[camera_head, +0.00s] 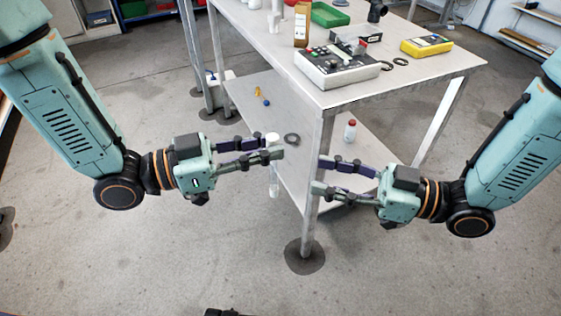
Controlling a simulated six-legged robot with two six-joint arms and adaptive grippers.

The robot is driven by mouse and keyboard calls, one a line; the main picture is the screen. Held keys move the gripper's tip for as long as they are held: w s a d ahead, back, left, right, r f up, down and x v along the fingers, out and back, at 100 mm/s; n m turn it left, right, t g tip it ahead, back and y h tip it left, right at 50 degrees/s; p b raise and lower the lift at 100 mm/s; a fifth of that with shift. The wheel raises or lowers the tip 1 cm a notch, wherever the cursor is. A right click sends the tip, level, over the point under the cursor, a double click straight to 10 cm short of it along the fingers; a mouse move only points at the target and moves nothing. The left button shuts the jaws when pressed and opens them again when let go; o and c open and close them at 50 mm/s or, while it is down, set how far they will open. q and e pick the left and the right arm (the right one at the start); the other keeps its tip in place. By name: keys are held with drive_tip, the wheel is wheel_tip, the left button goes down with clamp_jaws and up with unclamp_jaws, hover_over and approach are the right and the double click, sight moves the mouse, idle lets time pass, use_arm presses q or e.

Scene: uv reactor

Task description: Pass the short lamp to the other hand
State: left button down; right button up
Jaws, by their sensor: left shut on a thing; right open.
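My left gripper (278,147) is shut on the short lamp (274,188), a slim pale tube held upright. Its white top end shows just above the fingers and its lower part hangs below them. The middle of the lamp is hidden by the fingers. My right gripper (316,174) is open and empty. It faces the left gripper from the right, a short gap away and slightly lower in the picture, apart from the lamp.
A metal table (290,88) stands behind the grippers, with a control box (337,68), a yellow meter (426,46), a brown bottle (302,24) and a green tray (330,14). Its lower shelf (262,110) holds a red-capped bottle (350,131) and a dark ring (292,139). Floor in front is clear.

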sight(271, 163)
drive_tip(key=shift+x, duration=5.25)
clamp_jaws()
use_arm(q)
drive_tip(key=c, duration=1.2)
unclamp_jaws()
